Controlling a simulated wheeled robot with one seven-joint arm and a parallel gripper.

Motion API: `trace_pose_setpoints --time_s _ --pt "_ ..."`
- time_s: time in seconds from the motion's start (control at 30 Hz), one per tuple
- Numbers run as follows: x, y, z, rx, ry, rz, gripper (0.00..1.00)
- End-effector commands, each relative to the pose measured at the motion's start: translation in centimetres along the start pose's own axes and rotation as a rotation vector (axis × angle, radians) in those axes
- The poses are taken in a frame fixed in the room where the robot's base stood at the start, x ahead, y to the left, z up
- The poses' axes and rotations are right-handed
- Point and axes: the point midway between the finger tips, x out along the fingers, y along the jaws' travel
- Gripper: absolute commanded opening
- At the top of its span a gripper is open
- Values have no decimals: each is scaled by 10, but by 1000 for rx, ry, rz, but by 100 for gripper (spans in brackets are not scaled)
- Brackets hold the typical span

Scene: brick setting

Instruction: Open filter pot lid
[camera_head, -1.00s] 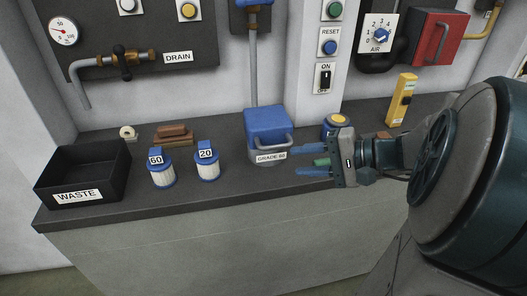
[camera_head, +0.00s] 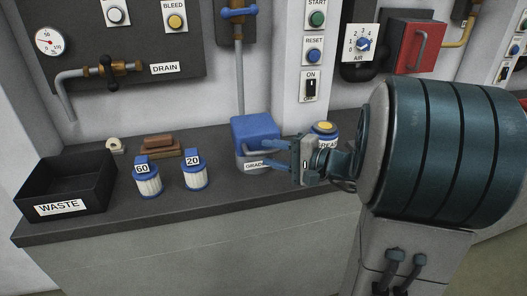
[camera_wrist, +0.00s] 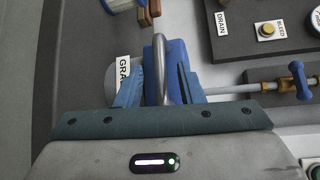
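The lid is down on the pot. A grey bar handle (camera_wrist: 161,65) sits at the lid's front. My gripper (camera_head: 266,154) is at the front right of the pot, its blue fingers pointing left toward the handle. In the wrist view my gripper (camera_wrist: 160,78) is open, with one finger on each side of the handle and gaps visible. The pot's label is partly hidden behind the fingers.
Filter cartridges marked 60 (camera_head: 148,180) and 20 (camera_head: 194,174) stand left of the pot. A black waste bin (camera_head: 88,198) is at the counter's left end. A yellow-topped blue jar (camera_head: 325,129) stands close behind my gripper. Brown blocks (camera_head: 161,146) lie behind the cartridges.

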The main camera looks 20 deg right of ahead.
Motion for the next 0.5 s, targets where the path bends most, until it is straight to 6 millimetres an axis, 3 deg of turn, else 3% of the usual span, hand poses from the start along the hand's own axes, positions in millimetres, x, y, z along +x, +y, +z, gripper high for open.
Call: trace_pose_setpoints --time_s 0.2,0.5 --pt "22 0 0 0 0 0 34" --pt "25 0 -1 -1 2 0 34"
